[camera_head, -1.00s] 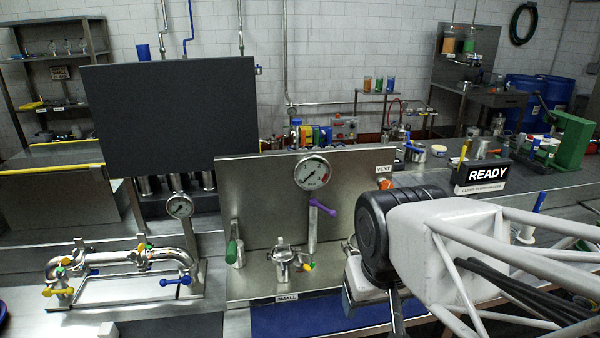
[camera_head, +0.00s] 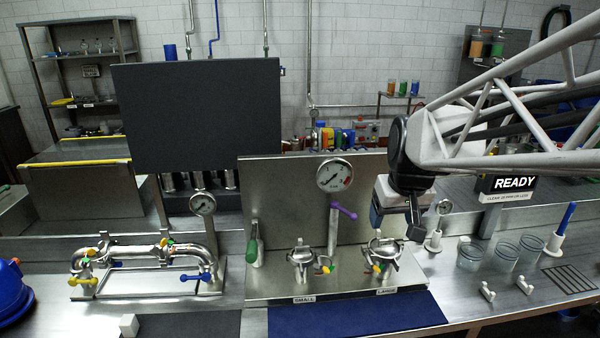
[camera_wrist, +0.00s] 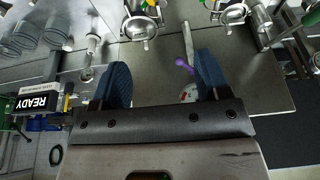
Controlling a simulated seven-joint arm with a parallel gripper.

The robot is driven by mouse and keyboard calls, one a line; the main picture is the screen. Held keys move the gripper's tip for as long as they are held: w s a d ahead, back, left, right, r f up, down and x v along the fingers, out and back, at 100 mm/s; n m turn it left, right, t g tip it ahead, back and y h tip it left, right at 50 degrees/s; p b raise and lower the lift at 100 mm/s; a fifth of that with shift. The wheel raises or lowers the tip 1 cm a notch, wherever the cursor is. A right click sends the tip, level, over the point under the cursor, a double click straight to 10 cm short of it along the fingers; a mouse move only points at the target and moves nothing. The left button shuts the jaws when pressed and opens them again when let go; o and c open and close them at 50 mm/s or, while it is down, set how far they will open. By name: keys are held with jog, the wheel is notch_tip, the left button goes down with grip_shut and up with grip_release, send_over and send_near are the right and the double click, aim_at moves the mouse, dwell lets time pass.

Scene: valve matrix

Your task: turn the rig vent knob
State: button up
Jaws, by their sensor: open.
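The rig's steel back panel (camera_head: 295,205) stands upright behind two small clamped ports. The vent knob is not visible now; my arm covers the right part of the panel in the head view. My gripper (camera_head: 394,214) is in front of the panel's right side, above the port labelled LARGE (camera_head: 383,252). In the wrist view my gripper (camera_wrist: 163,82) shows two blue-padded fingers wide apart, with nothing held. Between them appear the purple lever (camera_wrist: 183,63) and part of the round gauge. The purple lever (camera_head: 343,211) is left of my gripper in the head view.
The port labelled SMALL (camera_head: 302,262) is left of the LARGE port. A green handle (camera_head: 253,250) is at the panel's left. Glass beakers (camera_head: 503,255) and a READY sign (camera_head: 514,184) are to the right. The blue mat (camera_head: 350,314) in front is clear.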

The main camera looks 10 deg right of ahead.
jog(key=w+d, duration=0.8)
jog(key=w, duration=0.2)
jog(key=w+d+f+t, duration=0.1)
jog(key=w+d, duration=0.6)
jog(key=w, duration=0.3)
jog(key=shift+w+d+f, duration=0.2)
jog(key=shift+d+f, duration=0.05)
jog(key=shift+d, duration=0.15)
jog(key=shift+x, duration=3.9)
jog(key=c, duration=0.9)
